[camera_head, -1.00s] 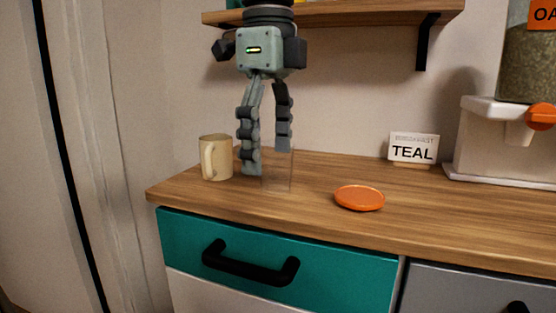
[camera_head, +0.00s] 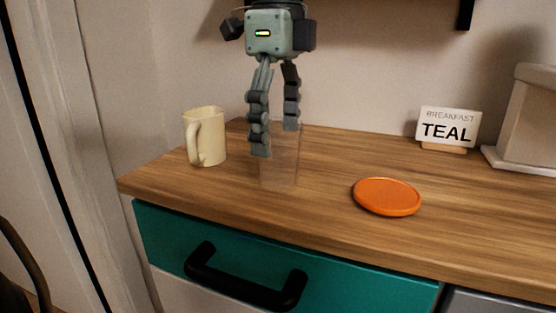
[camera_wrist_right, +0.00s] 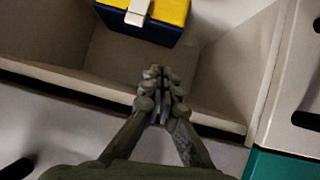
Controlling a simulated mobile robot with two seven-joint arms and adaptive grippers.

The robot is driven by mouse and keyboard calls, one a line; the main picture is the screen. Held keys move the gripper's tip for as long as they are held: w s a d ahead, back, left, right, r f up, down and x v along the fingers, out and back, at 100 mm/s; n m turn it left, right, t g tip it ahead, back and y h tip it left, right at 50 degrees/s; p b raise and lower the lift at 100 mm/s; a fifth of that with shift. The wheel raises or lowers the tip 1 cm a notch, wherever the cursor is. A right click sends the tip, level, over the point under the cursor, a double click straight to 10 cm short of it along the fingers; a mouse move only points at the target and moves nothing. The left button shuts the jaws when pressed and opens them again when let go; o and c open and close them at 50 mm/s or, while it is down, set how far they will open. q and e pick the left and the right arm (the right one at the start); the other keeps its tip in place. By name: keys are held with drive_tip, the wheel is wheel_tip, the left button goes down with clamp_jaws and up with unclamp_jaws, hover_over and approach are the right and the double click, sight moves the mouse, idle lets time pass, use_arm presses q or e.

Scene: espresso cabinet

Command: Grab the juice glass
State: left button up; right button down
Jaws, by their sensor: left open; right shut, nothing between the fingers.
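The juice glass (camera_head: 280,170) is clear and nearly invisible, standing upright on the wooden counter near its left end. My left gripper (camera_head: 275,140) points down with its fingers apart, overlapping the upper part of the glass in the head view. One finger is at the glass's left edge, the other near its right side at the back. I cannot tell whether either finger touches the glass. My right gripper (camera_wrist_right: 160,75) shows in the right wrist view, shut and empty, away from the glass.
A cream mug (camera_head: 207,138) stands left of the glass. An orange saucer (camera_head: 387,196) lies to its right, and a TEAL sign (camera_head: 447,128) stands behind. In the right wrist view, a blue and yellow box (camera_wrist_right: 148,18) sits in an open compartment below my right gripper.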

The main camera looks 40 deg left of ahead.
sight(278, 155)
use_arm(q)
drive_tip(key=f, duration=0.4)
drive_tip(key=shift+w+a+f, duration=0.1)
drive_tip(key=shift+w, duration=0.15)
drive_tip(key=shift+c, duration=0.3)
drive_tip(key=c, duration=1.4)
